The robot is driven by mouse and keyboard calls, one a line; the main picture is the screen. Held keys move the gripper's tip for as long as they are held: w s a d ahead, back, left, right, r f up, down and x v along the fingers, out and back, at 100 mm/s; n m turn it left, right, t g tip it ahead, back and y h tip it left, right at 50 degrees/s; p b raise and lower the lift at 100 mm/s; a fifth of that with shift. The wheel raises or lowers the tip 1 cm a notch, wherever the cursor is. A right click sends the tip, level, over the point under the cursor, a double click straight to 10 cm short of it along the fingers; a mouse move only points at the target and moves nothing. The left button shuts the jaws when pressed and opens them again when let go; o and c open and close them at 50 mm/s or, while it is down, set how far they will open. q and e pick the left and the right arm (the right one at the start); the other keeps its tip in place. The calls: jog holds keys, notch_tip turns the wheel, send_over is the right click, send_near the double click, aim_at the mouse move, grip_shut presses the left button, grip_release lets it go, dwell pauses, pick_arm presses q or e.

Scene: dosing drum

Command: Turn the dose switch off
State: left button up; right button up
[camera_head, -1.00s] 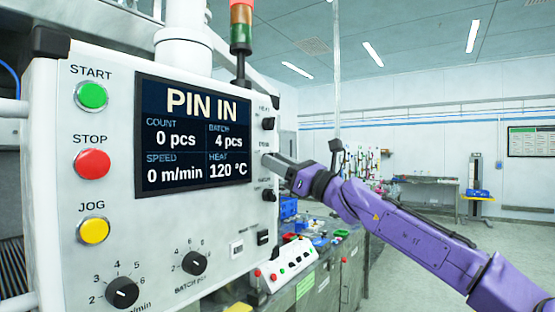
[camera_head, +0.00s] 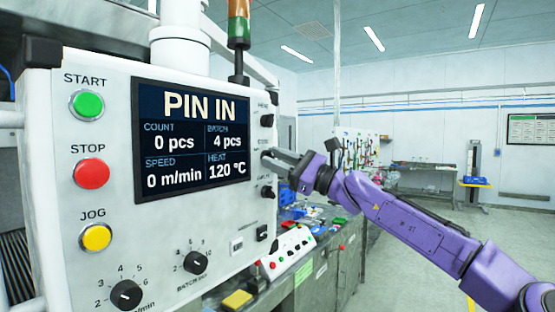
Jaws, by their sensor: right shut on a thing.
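The white control panel (camera_head: 185,235) fills the left of the view. A column of small black switches runs down its right edge, one above my right gripper (camera_head: 268,158) and others below it. Their small labels are too blurred to read, so I cannot tell by label which is the dose switch. My right gripper is at the panel face, between the upper switch (camera_head: 267,121) and the lower switch (camera_head: 267,192). It is shut on a switch there, which its fingers hide. My left gripper is out of view.
The screen (camera_head: 190,138) reads PIN IN, 0 pcs and 120 °C. Start (camera_head: 87,105), stop (camera_head: 91,173) and jog (camera_head: 96,237) buttons sit left, with two knobs below. A cluttered bench (camera_head: 315,262) stands behind; the floor at right is open.

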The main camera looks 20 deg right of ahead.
jog(key=o, duration=1)
jog(key=shift+w, duration=0.1)
jog(key=shift+f, duration=0.1)
jog(key=b+v, duration=0.4)
jog(key=v, duration=0.6)
jog(key=shift+d+f, duration=0.1)
jog(key=shift+d, duration=0.05)
